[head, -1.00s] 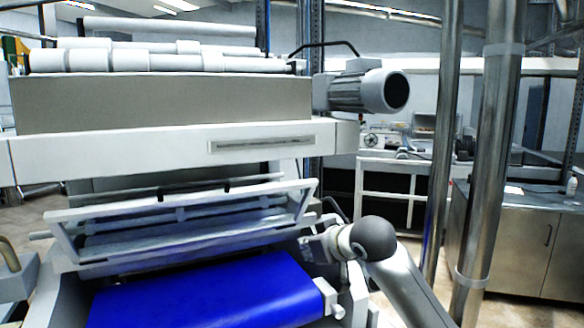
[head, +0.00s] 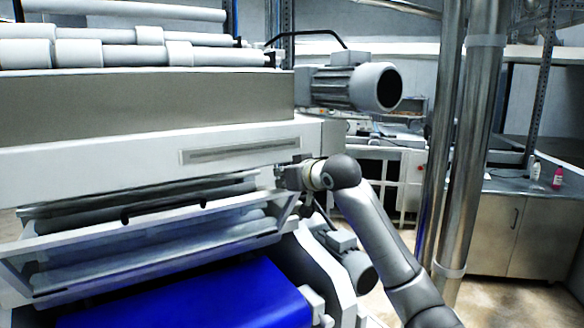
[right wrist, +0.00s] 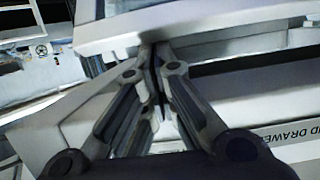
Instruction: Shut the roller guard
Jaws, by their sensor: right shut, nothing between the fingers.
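The roller guard (head: 140,243) is a pale framed panel with a see-through middle. It hangs tilted outward from the front of the sheeter, above the blue belt (head: 215,295). A black handle (head: 163,211) shows near its upper edge. My right gripper (head: 279,178) is at the guard's upper right corner, just below the white beam. In the right wrist view its fingers (right wrist: 154,48) are shut and empty, their tips close to a pale edge. I cannot tell whether they touch it. My left gripper is out of view.
The white beam (head: 90,160) of the sheeter runs above the guard. A grey motor (head: 350,85) sticks out at upper right. Steel posts (head: 470,150) stand to the right of my right arm. A steel cabinet (head: 525,225) is beyond them.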

